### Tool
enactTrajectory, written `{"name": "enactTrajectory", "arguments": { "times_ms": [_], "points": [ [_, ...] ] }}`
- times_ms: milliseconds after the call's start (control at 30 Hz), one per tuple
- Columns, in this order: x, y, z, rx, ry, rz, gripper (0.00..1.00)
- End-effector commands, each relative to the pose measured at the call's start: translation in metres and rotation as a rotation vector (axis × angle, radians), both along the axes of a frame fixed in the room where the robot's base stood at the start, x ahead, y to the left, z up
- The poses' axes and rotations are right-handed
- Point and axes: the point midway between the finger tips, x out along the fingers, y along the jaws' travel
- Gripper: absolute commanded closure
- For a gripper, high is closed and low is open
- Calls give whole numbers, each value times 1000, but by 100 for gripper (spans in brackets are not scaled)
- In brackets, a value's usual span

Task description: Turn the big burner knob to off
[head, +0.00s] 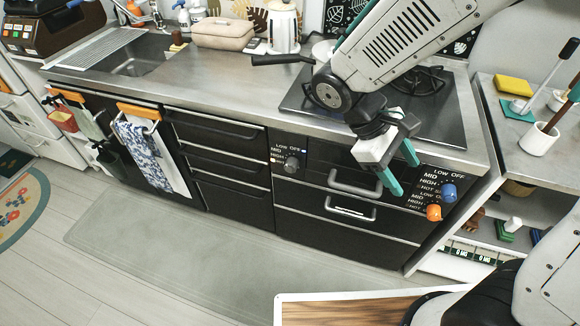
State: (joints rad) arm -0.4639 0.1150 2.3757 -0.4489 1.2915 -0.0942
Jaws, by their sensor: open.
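Three knobs show on the dark front below the cooktop (455,110). A black knob (292,164) is at the left, beside LOW, OFF, MID and HIGH labels. A blue knob (449,193) and an orange knob (434,212) are at the right, one above the other, beside similar labels. I cannot tell which one is the big burner knob; the small print is too blurred. My gripper (406,179) has teal fingers, open and empty, pointing down in front of the panel, left of the blue and orange knobs and apart from them. My arm hides part of the cooktop.
A black pan handle (283,60) reaches over the counter. A side shelf (540,170) with a white cup (539,139) and brushes stands at the right.

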Motion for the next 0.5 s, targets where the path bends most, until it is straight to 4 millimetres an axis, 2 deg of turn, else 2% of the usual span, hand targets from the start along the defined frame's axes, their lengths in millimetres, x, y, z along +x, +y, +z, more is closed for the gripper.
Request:
{"name": "enactTrajectory", "arguments": {
  "times_ms": [33,267,500],
  "points": [
    [10,6,-15,-57,55,89,41],
    [58,33,-75,-309,257,506,41],
    [106,81,-155,-598,473,986,41]
  ]
}}
